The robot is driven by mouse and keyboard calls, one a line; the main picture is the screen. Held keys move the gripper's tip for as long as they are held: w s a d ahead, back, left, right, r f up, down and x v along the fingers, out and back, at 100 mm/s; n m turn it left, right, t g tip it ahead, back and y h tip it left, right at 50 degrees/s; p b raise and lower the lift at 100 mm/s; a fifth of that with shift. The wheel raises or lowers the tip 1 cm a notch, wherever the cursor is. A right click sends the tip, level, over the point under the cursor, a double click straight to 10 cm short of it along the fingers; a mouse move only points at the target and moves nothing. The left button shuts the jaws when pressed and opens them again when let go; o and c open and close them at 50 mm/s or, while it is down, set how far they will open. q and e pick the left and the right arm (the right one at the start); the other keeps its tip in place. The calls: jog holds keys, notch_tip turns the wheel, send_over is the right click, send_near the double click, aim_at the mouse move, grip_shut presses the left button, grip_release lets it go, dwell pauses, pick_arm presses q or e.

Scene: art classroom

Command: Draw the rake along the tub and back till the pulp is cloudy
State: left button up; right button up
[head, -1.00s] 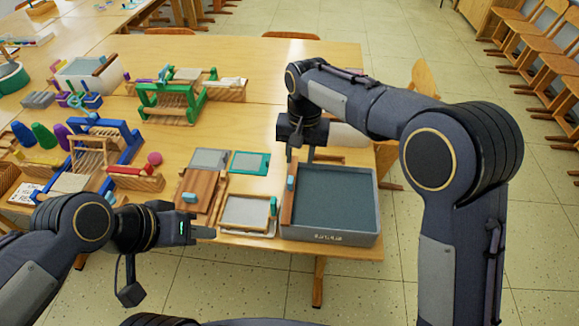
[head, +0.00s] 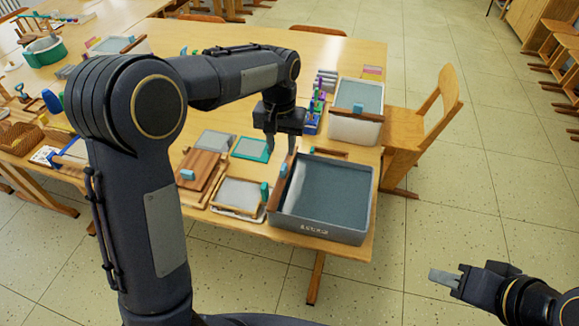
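A grey tub (head: 362,238) stands at the table's front right corner, filled with flat blue-grey pulp. The rake, a brown wooden bar (head: 277,194) with a light blue handle (head: 284,170), lies along the tub's left wall. My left gripper (head: 281,146) points down just above and behind the rake's far end. Its fingers look apart with nothing between them, and it appears clear of the rake. My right gripper (head: 446,277) is off the table at the lower right, over the floor; its finger gap is not clear from this side.
A second, pale tub (head: 354,130) with a similar bar stands behind. A teal-framed screen (head: 252,149), a wooden board (head: 201,178) and a framed screen (head: 238,196) lie left of the tub. A chair (head: 410,130) stands right; the floor there is open.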

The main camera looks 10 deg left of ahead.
aim_at(283, 166)
pick_arm(q)
jog(key=shift+w+d+f, duration=0.15)
jog(key=shift+d+f, duration=0.05)
jog(key=shift+f, duration=0.1)
notch_tip(283, 166, down, 8)
jog(key=shift+r, duration=0.2)
grip_shut()
